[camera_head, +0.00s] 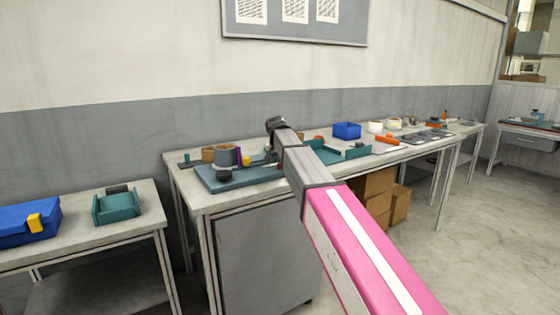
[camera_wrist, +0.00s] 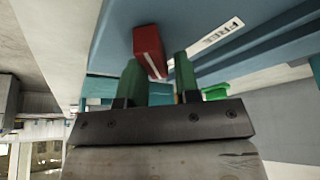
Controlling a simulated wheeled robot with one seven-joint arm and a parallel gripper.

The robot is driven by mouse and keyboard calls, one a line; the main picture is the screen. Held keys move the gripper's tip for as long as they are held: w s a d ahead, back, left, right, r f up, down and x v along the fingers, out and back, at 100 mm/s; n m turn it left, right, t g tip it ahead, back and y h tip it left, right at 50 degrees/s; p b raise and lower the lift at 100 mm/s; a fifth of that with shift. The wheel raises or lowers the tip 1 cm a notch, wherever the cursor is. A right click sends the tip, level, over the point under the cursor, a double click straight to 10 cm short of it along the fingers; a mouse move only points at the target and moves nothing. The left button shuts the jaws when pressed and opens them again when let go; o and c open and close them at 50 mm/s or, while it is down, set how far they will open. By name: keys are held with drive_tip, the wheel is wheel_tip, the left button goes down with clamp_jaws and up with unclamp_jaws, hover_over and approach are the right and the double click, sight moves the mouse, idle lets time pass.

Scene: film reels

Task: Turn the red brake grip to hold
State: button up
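The red brake grip (camera_wrist: 149,48) shows in the wrist view as a small red block with a white line, standing off a teal-blue surface (camera_wrist: 105,45). A white label reading "FREE" (camera_wrist: 221,33) is on that surface to its right; no "hold" label can be made out. My gripper (camera_wrist: 157,65) is open, with its two green fingers apart and the near end of the red grip between or just beyond their tips. I see no clear contact. In the head view my arm hides the fingers, and the grip cannot be made out clearly.
In the head view a teal base (camera_head: 222,184) with reels and small parts lies on the middle table. A teal tray (camera_head: 325,157), a blue bin (camera_head: 347,131) and an orange item (camera_head: 387,139) are to the right. A blue box (camera_head: 28,222) stands on the left table.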

drive_tip(key=shift+s+d+f, duration=0.1)
drive_tip(key=shift+d+f, duration=0.2)
drive_tip(key=shift+d, duration=0.05)
drive_tip(key=shift+r, duration=0.15)
drive_tip(key=shift+a+r, duration=0.1)
drive_tip(key=shift+r, duration=0.2)
drive_tip(key=v, duration=1)
drive_tip(key=shift+s, duration=0.1)
